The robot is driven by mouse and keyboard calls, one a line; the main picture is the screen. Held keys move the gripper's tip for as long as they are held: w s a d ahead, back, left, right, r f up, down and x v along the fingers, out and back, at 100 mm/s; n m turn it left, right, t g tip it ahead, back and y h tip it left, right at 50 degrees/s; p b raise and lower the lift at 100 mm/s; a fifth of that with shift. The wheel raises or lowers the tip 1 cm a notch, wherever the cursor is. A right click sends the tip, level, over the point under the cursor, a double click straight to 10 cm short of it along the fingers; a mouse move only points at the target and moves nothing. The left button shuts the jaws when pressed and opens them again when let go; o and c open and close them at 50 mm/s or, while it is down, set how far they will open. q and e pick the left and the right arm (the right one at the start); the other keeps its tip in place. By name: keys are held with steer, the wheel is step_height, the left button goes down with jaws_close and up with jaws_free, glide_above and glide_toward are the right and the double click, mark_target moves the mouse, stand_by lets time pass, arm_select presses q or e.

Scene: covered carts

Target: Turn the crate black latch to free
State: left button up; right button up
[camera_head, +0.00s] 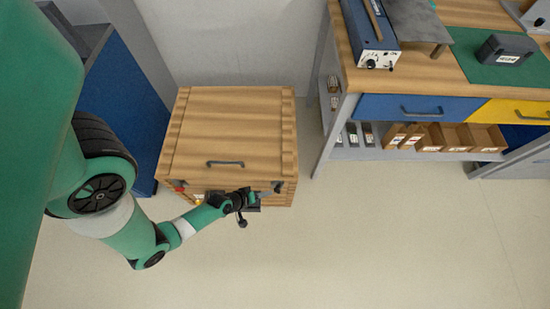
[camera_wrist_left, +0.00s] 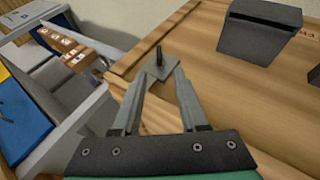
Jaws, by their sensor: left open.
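The wooden crate (camera_head: 232,130) has a closed lid with a dark handle. In the left wrist view, the crate's planked face (camera_wrist_left: 210,75) fills the right side. The black latch (camera_wrist_left: 158,56) there is a small upright dark piece on a grey square plate. My left gripper (camera_head: 247,200) is at the crate's front side in the head view. In the left wrist view its fingers (camera_wrist_left: 159,77) are open, with the latch just beyond and between the tips. Contact with the latch cannot be told. My right gripper is out of view.
A dark box-like fitting (camera_wrist_left: 260,35) sticks out from the crate face beside the latch. A workbench (camera_head: 440,92) with drawers and bins stands to the right. A blue cabinet (camera_head: 120,105) stands close on the left. The floor (camera_head: 350,240) in front is clear.

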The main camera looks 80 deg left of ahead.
mark_target(275, 191)
arm_select(q)
steer(key=b+x, duration=0.4)
steer(key=x, duration=0.5)
steer(key=shift+w, duration=0.1)
jaws_close()
